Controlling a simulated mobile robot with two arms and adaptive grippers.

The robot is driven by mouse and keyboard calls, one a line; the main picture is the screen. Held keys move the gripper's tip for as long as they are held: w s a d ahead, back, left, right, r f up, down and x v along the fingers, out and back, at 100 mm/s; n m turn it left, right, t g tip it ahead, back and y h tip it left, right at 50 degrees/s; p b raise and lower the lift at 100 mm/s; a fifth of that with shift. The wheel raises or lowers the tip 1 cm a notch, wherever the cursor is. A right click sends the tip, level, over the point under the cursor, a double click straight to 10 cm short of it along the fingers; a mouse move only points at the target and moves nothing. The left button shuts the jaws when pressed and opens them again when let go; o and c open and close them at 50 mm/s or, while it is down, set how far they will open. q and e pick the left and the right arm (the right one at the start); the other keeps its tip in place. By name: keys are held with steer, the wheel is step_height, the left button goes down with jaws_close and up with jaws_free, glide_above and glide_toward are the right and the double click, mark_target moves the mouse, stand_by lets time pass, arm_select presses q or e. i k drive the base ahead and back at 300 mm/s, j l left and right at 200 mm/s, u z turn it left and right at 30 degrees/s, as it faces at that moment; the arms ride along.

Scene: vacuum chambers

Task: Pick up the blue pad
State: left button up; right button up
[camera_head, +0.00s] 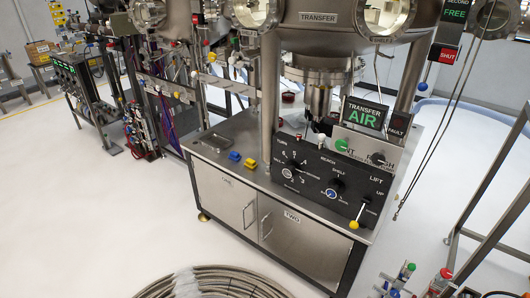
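A small blue pad (235,156) lies on the steel top of the cabinet (208,148), toward its left front part. A yellow pad (250,164) lies just to its right, slightly nearer the front edge. The two look close together but apart. Neither of my grippers shows in the head view, so nothing is seen touching the blue pad.
A black control panel (330,181) with knobs and a yellow-tipped lever (354,224) stands right of the pads. The steel transfer chamber (320,18) overhangs the cabinet. A coiled hose (215,283) lies on the floor in front. White floor (110,230) at left is clear.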

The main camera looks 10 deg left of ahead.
mark_target(234, 156)
steer(key=i+j+z, duration=0.15)
steer(key=j, duration=0.2)
steer(key=i+j+z, duration=0.3)
steer(key=j, duration=0.4)
steer(key=i+j+z, duration=0.15)
steer(key=j, duration=0.25)
steer(key=i+j+z, duration=0.15)
steer(key=j, duration=0.3)
steer(key=i, duration=0.1)
